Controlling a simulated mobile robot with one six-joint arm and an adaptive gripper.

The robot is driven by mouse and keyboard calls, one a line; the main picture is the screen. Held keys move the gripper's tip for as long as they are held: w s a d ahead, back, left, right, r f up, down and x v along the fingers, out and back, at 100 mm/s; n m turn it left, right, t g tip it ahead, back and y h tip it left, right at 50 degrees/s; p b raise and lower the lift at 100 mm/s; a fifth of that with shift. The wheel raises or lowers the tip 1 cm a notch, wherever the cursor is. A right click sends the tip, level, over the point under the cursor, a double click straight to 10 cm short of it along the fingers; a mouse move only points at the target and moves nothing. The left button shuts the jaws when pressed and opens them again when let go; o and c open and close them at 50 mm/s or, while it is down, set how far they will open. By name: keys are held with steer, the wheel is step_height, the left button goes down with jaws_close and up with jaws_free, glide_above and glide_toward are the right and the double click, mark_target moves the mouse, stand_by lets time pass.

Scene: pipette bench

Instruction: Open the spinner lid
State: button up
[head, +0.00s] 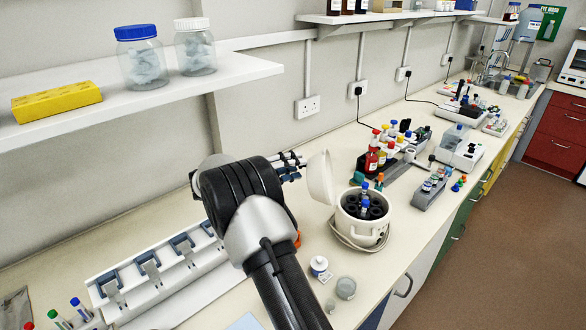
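The spinner (362,230) is a white, round benchtop unit standing on the bench at the picture's middle right. Its lid (320,177) is raised and stands steeply on the left side of the body. The dark rotor inside is exposed, with blue-capped tubes (364,207) in it. My gripper (296,166) is just left of the raised lid, its fingers pointing at the lid's outer face. I cannot tell whether the fingers touch the lid or how far apart they are. My wrist hides part of the bench behind it.
A rack of red and yellow bottles (374,158) stands behind the spinner, and a grey tube rack (429,190) to its right. A small white pot (319,265) and a grey jar (345,288) stand in front. A white pipette stand (150,270) fills the lower left.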

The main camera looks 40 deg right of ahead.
steer(key=shift+d, duration=0.2)
steer(key=shift+a+f, duration=0.1)
jaws_close()
stand_by(0.4)
